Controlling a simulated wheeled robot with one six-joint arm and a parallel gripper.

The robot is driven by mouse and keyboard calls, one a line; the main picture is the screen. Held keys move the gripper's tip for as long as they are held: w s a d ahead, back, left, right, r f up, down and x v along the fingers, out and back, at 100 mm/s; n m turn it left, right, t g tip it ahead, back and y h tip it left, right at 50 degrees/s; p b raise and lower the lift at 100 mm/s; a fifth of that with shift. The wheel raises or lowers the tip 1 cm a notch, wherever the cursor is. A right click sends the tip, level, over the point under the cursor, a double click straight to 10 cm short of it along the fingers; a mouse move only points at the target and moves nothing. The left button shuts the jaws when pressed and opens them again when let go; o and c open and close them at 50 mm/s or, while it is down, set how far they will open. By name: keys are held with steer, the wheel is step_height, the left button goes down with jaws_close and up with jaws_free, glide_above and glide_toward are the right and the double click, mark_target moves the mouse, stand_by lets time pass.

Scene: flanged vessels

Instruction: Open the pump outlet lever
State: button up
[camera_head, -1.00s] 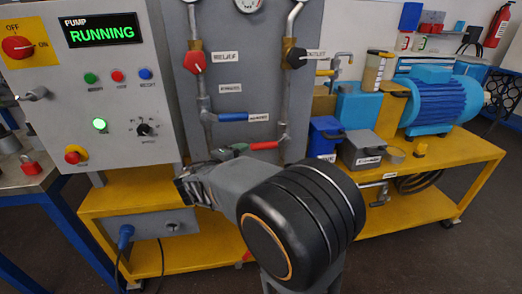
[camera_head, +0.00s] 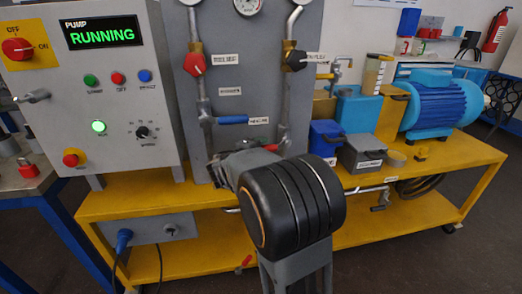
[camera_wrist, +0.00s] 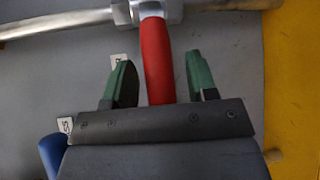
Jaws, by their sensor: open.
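A red-handled lever (camera_wrist: 157,58) comes off a valve body on a metal pipe (camera_wrist: 60,22) at the top of the wrist view. In the head view, a small part of the red lever (camera_head: 271,147) shows above my arm. My gripper (camera_wrist: 160,66) is open, with one green finger on each side of the red handle. A gap shows between the handle and each finger. Small labels show near the left finger, but I cannot read them there. In the head view my arm hides the fingers and most of this lever.
A blue lever (camera_head: 232,120) sits on the left pipe above. A red knob (camera_head: 194,62) and a black knob (camera_head: 295,60) are higher on the grey panel. The control box (camera_head: 100,110) at left reads PUMP RUNNING. A yellow bench (camera_head: 440,155) carries the blue motor (camera_head: 440,104).

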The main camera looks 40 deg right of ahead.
steer(key=shift+c, duration=0.4)
jaws_close()
